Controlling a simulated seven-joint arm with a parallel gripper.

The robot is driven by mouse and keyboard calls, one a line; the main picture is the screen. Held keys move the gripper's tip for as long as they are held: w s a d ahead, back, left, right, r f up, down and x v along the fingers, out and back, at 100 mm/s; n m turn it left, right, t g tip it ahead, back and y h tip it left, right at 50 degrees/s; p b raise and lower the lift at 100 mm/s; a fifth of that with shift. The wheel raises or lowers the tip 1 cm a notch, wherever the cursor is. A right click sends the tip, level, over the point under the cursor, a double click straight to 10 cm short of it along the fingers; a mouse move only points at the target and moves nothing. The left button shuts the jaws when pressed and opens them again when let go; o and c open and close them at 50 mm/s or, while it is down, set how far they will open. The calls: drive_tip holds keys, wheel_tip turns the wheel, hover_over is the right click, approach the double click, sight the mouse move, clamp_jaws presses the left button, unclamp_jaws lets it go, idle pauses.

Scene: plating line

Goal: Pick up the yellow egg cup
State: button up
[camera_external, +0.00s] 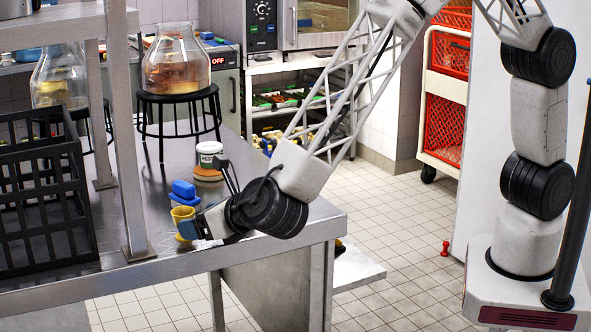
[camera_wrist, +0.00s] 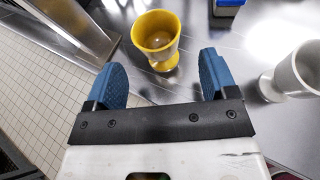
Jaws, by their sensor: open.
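The yellow egg cup (camera_external: 183,214) stands upright on the metal table near its front edge. In the wrist view the yellow egg cup (camera_wrist: 156,36) is just beyond my fingertips, roughly midway between them, with its open bowl and foot visible. My gripper (camera_wrist: 164,78) is open and empty, with its two blue fingers apart. In the external view my gripper (camera_external: 205,222) is low over the table beside the cup, and the wrist hides part of it.
A white cup (camera_wrist: 296,72) stands to the right in the wrist view. A blue object (camera_external: 184,190) and a white pot with a green label (camera_external: 209,154) stand behind the cup. A black crate (camera_external: 42,190) and a metal shelf post (camera_external: 122,130) are at the left.

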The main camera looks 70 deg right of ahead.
drive_tip(key=shift+r+x, duration=0.2)
drive_tip(key=shift+x, duration=2.4)
drive_tip(key=shift+w, duration=0.1)
drive_tip(key=shift+c, duration=0.4)
drive_tip(key=c, duration=0.9)
drive_tip(key=shift+r, duration=0.15)
wheel_tip(320, 180, up, 10)
drive_tip(key=shift+f, duration=0.15)
